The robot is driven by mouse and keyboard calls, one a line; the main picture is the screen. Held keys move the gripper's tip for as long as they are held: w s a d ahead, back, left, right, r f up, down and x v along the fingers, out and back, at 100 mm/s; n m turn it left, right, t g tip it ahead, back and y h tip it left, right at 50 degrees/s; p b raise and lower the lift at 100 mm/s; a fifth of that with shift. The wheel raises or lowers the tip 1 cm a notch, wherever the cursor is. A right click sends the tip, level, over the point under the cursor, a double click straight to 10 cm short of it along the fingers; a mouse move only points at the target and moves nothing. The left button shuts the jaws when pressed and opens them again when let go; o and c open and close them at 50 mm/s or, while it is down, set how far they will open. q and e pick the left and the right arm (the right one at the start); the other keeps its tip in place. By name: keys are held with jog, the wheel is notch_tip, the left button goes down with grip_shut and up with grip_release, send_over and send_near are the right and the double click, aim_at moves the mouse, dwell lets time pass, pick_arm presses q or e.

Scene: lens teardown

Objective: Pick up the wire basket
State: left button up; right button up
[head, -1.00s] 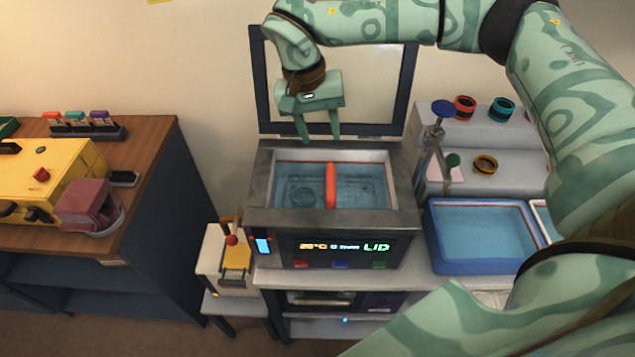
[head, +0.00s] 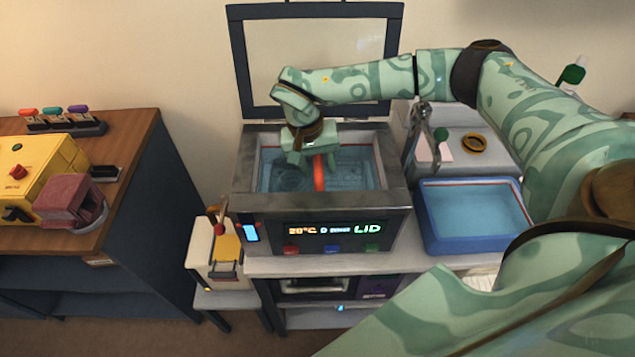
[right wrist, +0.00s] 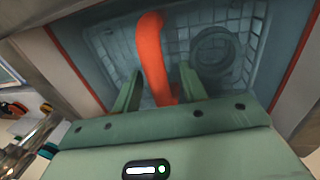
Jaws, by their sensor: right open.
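The wire basket (head: 352,179) sits down in the water of the open-lidded bath (head: 393,203). Its orange-red handle (head: 319,174) arches up across the middle. In the right wrist view the basket's wire mesh (right wrist: 182,45) and the handle (right wrist: 151,50) show, with a dark ring (right wrist: 213,50) lying in the basket. My right gripper (head: 313,163) is open and points down over the handle. In the right wrist view its fingers (right wrist: 162,80) stand one on each side of the handle, apart from it. My left gripper is out of view.
The raised lid (head: 237,62) stands behind the bath. A blue tray of water (head: 430,243) is to its right, below a dark stand (head: 417,135) and a gold ring (head: 473,143). A wooden table (head: 140,150) with a yellow machine (head: 40,170) is at left.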

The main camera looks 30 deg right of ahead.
jog(key=shift+s, duration=0.1)
grip_shut()
jog(key=shift+r, duration=0.1)
